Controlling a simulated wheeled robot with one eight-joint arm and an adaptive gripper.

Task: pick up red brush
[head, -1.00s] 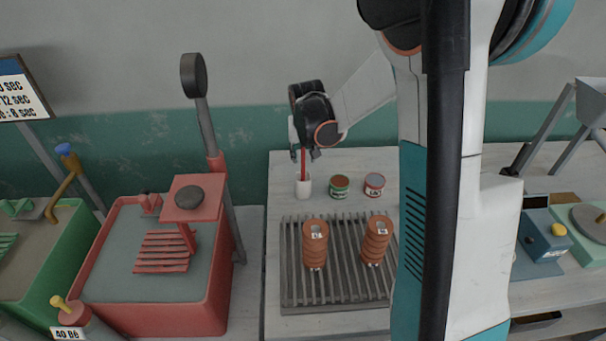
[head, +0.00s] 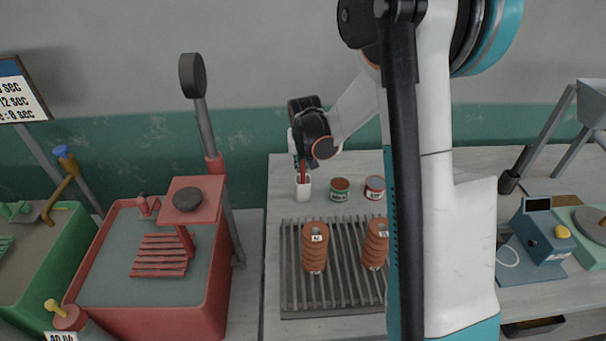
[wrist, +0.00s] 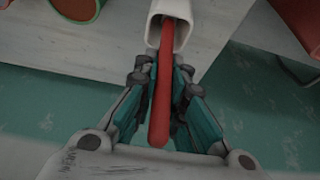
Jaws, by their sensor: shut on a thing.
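The red brush (wrist: 162,95) has its handle between the two fingers of my gripper (wrist: 165,85) in the wrist view. My gripper is shut on it. The brush's other end is inside the white cup (wrist: 181,10), so its bristles are hidden. In the head view my gripper (head: 303,165) is above the white cup (head: 303,189), with the red handle (head: 303,172) showing between the fingers and the cup. The cup stands upright on the table.
A green-banded can (head: 340,190) and a red-banded can (head: 375,188) stand right of the cup. In front is a slatted rack (head: 345,275) with two brown ribbed stacks (head: 315,250). A red basin machine (head: 160,255) stands left. My arm hides part of the right.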

